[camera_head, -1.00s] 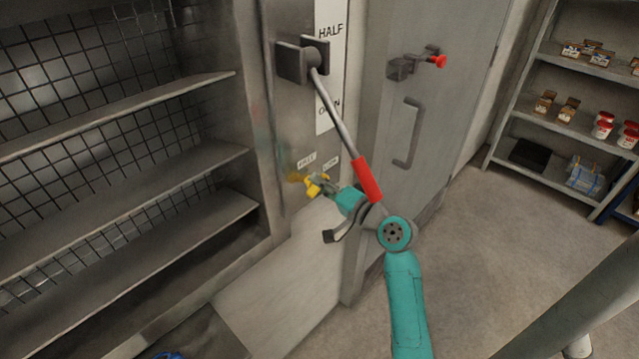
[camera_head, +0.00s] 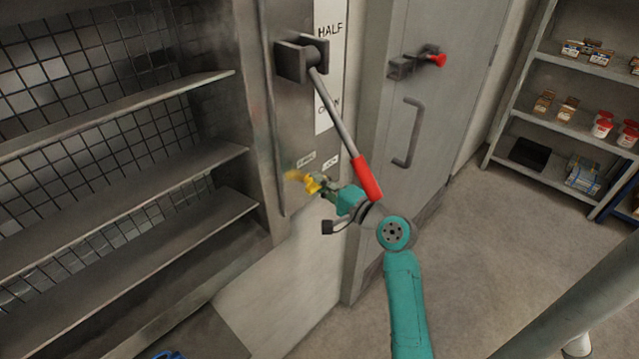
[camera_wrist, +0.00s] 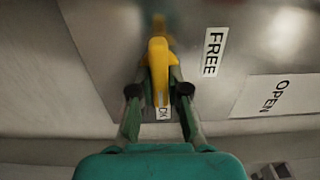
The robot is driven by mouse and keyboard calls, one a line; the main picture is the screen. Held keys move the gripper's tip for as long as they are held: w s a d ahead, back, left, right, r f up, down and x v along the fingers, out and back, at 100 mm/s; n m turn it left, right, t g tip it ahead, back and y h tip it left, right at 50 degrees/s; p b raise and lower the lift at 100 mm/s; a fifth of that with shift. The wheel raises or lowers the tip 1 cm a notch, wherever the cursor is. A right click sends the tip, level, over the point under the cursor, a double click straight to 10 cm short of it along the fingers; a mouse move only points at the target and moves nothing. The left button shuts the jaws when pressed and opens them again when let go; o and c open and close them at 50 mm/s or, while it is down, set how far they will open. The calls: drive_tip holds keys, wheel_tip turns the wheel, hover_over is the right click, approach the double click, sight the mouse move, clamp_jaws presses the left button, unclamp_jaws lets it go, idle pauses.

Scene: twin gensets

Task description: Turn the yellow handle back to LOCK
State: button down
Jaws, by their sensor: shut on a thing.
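The yellow handle (camera_head: 313,184) sticks out from the grey panel, below the small FREE label (camera_head: 306,160) and LOCK label (camera_head: 331,161). My gripper (camera_head: 324,188) is shut on it. In the wrist view the yellow handle (camera_wrist: 158,62) lies between the two fingers of my gripper (camera_wrist: 159,92), one on each side. Its base at the panel is blurred. The FREE label (camera_wrist: 213,52) is clear of the handle there, to its right.
A long lever with a red grip (camera_head: 367,178) hangs close above my wrist, beside the HALF and OPEN plate (camera_head: 328,70). Empty shelves (camera_head: 120,160) stand at left. A grey door with a handle (camera_head: 408,133) is at right. The floor (camera_head: 480,270) at right is open.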

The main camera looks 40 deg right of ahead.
drive_tip(key=c, duration=1.1)
unclamp_jaws()
drive_tip(key=shift+c, duration=0.2)
drive_tip(key=s, duration=1.2)
drive_tip(key=shift+d, duration=0.2)
drive_tip(key=shift+f, duration=0.1)
drive_tip(key=s+a+f+n+g+h, duration=0.2)
drive_tip(key=s+a+f, duration=0.3)
drive_tip(key=a+f, duration=0.25)
drive_tip(key=s+a+f+n+g+h, duration=0.1)
drive_tip(key=s+a+f+n+g, duration=0.1)
drive_tip(key=s+a+f, duration=0.4)
drive_tip(key=s+a+r+n+y, duration=0.1)
drive_tip(key=s+a+n, duration=0.4)
drive_tip(key=s+n, duration=0.2)
drive_tip(key=s+a+r+n+y, duration=0.1)
drive_tip(key=s+a+r+n, duration=0.1)
drive_tip(key=s+a+n, duration=0.4)
drive_tip(key=s, duration=0.4)
drive_tip(key=shift+s+a+r+n+t, duration=0.15)
drive_tip(key=shift+n+t, duration=0.25)
